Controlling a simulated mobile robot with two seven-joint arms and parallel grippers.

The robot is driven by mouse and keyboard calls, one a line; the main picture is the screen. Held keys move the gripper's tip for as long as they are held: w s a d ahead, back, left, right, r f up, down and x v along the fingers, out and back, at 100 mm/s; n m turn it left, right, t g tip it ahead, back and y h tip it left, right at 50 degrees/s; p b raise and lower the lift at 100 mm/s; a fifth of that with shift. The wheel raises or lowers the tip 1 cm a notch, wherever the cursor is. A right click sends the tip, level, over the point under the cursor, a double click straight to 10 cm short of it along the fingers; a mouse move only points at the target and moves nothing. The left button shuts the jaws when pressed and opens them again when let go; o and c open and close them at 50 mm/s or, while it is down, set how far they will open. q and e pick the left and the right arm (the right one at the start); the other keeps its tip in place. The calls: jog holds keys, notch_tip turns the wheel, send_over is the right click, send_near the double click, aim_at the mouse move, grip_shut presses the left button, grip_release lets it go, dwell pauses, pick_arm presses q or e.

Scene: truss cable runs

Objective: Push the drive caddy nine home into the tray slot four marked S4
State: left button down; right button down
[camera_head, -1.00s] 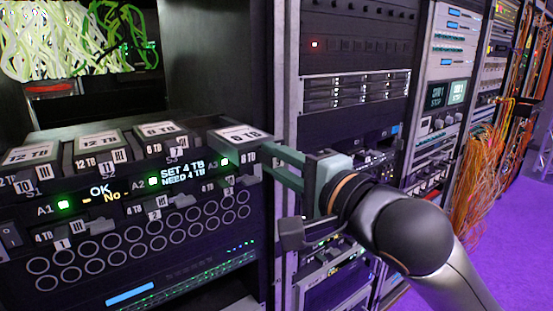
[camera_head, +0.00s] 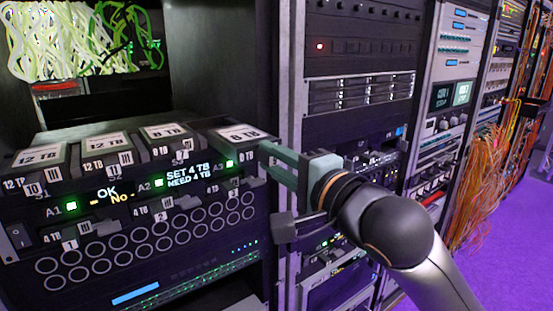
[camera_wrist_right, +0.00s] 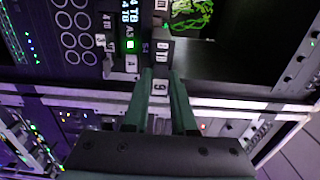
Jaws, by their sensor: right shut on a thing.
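The drive caddy nine (camera_head: 243,134) is a dark block with a white TB label on top. It sits at the right end of the row on the tray unit, at the S4 slot (camera_wrist_right: 146,47). Its front handle, marked 9 (camera_wrist_right: 160,87), shows between my fingers in the right wrist view. My right gripper (camera_head: 264,152) comes in from the right and is shut on this handle; it also shows in the right wrist view (camera_wrist_right: 161,80). How deep the caddy sits is hard to tell. My left gripper is in neither view.
Several other labelled caddies (camera_head: 102,141) stand to the left in the same row. Below are green lights and a display (camera_head: 187,178) reading SET 4 TB, NEED 4 TB. A rack post (camera_head: 287,90) stands close right of the caddy. Pale cables (camera_head: 60,40) hang at upper left.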

aim_at(259, 151)
jog(key=shift+w+a+r, duration=0.1)
jog(key=shift+w+a, duration=0.2)
jog(key=shift+w, duration=0.05)
jog(key=shift+p, duration=0.4)
dwell(0.4)
jog(key=shift+w+a, duration=0.1)
jog(key=shift+w, duration=0.05)
jog(key=shift+p+x, duration=0.4)
jog(key=shift+x, duration=0.8)
jog(key=shift+w, duration=0.1)
jog(key=shift+a+p, duration=0.1)
jog(key=shift+p, duration=0.25)
jog(key=shift+p+x, duration=0.95)
jog(key=shift+x, duration=2.05)
